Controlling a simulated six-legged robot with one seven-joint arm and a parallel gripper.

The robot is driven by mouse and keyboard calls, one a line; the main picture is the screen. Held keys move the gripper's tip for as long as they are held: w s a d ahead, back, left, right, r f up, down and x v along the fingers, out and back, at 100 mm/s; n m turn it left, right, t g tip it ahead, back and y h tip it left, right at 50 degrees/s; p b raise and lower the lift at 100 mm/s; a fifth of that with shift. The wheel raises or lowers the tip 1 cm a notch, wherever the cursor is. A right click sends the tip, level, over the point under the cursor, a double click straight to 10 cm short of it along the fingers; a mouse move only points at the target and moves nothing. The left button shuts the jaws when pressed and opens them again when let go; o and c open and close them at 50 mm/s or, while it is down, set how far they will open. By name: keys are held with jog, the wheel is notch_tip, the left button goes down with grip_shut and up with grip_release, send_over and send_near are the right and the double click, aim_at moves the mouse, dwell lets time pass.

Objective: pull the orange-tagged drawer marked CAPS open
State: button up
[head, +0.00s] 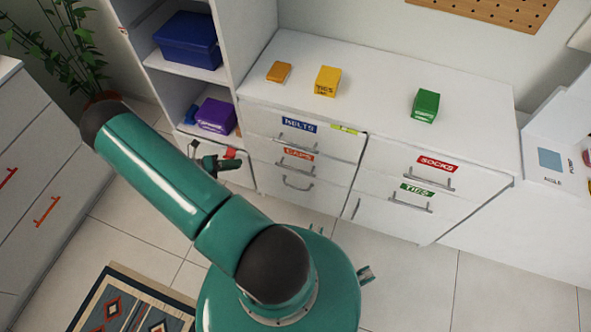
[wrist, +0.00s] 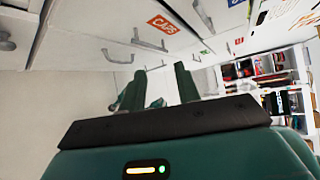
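The CAPS drawer has an orange tag (head: 299,154) and a grey bar handle (head: 295,168). It is in the left column of the white dresser, below the blue-tagged drawer, and looks shut. In the wrist view its tag (wrist: 160,23) and handle (wrist: 148,42) show at the top, beyond my fingers. My gripper (wrist: 160,85) has its two green fingers apart with nothing seen held between them. In the head view my gripper (head: 213,163) is small, left of the dresser's drawer fronts and apart from the CAPS handle.
Other drawers carry a blue tag (head: 299,126), a red SOCKS tag (head: 437,164) and a green TIES tag (head: 417,190). Orange, yellow and green boxes stand on the dresser top (head: 375,85). An open shelf unit (head: 233,40) stands at left.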

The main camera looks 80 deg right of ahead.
aim_at(296, 170)
jog(key=s+d+f+n+g+h, duration=0.1)
jog(key=s+d+f+n+h, duration=0.1)
jog(key=s+f+n, duration=0.6)
jog(key=s+d+f, duration=0.1)
jog(key=s+d, duration=0.2)
jog(key=s, duration=0.1)
jog(key=s+d+f+m, duration=0.1)
jog(key=s+d+f, duration=0.1)
jog(key=s, duration=0.2)
jog(key=s+d+f+m, duration=0.1)
jog(key=s+d, duration=0.2)
jog(key=s, duration=0.1)
jog(key=shift+d+f, duration=0.25)
jog(key=shift+d, duration=0.1)
jog(key=shift+w, duration=0.1)
jog(key=shift+c, duration=0.2)
grip_shut()
